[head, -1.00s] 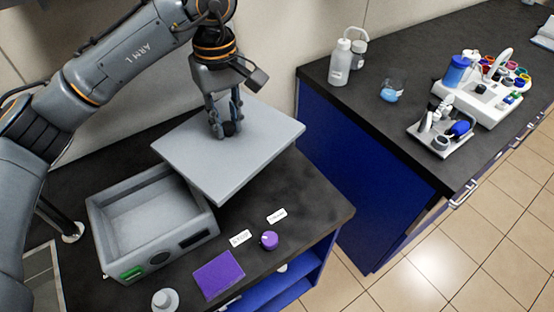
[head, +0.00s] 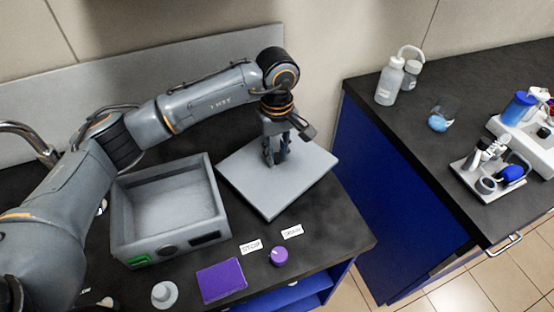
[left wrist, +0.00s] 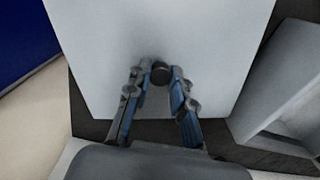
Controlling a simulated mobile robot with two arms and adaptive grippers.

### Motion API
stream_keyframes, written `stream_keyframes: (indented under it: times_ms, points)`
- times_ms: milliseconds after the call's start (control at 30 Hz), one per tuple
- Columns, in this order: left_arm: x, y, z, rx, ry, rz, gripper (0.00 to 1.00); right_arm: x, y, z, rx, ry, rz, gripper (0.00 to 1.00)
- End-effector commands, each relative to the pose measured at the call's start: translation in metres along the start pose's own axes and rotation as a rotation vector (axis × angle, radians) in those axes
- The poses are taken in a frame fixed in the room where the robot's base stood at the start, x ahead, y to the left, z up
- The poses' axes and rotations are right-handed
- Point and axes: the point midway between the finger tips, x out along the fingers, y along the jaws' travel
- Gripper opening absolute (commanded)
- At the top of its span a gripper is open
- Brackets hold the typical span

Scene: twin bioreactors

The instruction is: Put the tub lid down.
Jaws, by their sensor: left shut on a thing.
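The tub lid (head: 302,178) is a flat grey square plate with a dark knob in its middle. It is level, low over or on the black counter, to the right of the open grey tub (head: 168,208); I cannot tell for sure whether it touches the counter. My left gripper (head: 276,160) is shut on the lid's knob from above. In the left wrist view the fingers (left wrist: 160,78) close around the dark knob, and the lid (left wrist: 200,35) fills the upper middle. My right gripper is not in view.
In front of the tub and lid are a purple pad (head: 221,280), a purple knob (head: 279,256), labels reading STOP (head: 251,247) and DRAIN (head: 292,232), and a grey-white round item (head: 164,293). A second counter at right holds bottles (head: 389,82) and a caddy (head: 490,170).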

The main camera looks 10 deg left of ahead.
Motion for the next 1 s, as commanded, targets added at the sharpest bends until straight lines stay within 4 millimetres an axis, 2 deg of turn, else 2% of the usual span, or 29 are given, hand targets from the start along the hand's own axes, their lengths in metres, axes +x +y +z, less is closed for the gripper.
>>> stream_keyframes:
  times_ms: [167, 400, 767, 800, 867, 1000]
  points:
    - [0.012, 0.0, 0.0, 0.0, 0.0, 0.0, 0.0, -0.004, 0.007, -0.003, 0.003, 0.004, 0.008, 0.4]
    - [0.041, 0.0, 0.0, 0.0, 0.0, 0.001, 0.0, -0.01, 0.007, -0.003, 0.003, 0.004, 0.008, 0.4]
    - [0.046, 0.001, 0.0, 0.0, 0.002, 0.002, 0.0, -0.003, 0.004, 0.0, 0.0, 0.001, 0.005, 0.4]
    - [0.045, 0.0, 0.0, 0.0, 0.001, 0.001, 0.3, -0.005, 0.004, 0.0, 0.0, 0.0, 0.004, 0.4]
    - [0.044, 0.0, 0.0, 0.0, 0.001, 0.001, 0.43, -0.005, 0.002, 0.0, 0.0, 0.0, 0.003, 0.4]
    - [0.044, 0.0, 0.0, 0.0, 0.001, 0.001, 0.45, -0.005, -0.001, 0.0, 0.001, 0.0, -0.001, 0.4]
